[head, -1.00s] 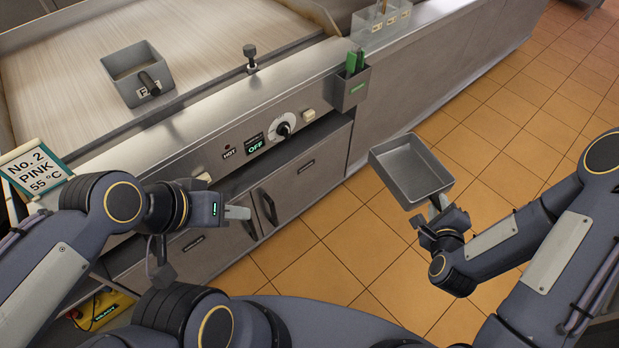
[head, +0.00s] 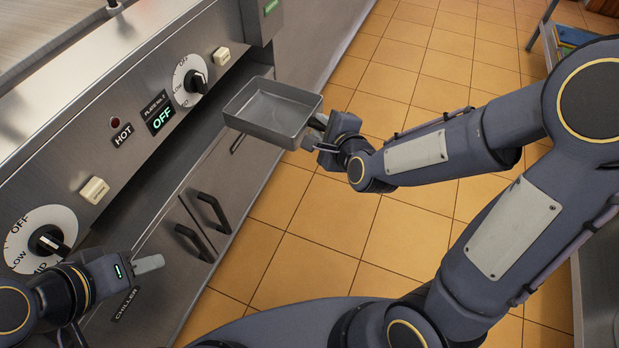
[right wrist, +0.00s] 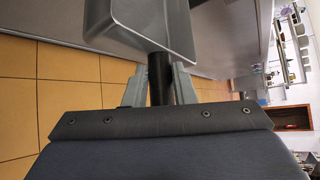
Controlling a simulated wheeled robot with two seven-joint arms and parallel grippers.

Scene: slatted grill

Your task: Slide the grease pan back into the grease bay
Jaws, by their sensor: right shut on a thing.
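The grease pan (head: 272,110) is a shallow grey metal tray, empty. My right gripper (head: 318,132) is shut on its dark handle, which shows between the two fingers in the right wrist view (right wrist: 159,80). The pan is held roughly level in the air, its far left edge close to the grill front. The grease bay (head: 200,132) appears as a long dark gap under the control panel, partly hidden by the pan. The pan appears outside it. My left gripper (head: 148,264) is by the lower left of the grill front, apparently empty; its opening is unclear.
The control panel carries dials (head: 190,82), cream switches and a green OFF display (head: 160,118). Cabinet doors with dark handles (head: 213,212) lie below. A green-marked holder (head: 262,18) hangs at the top. The tiled floor (head: 330,215) is clear.

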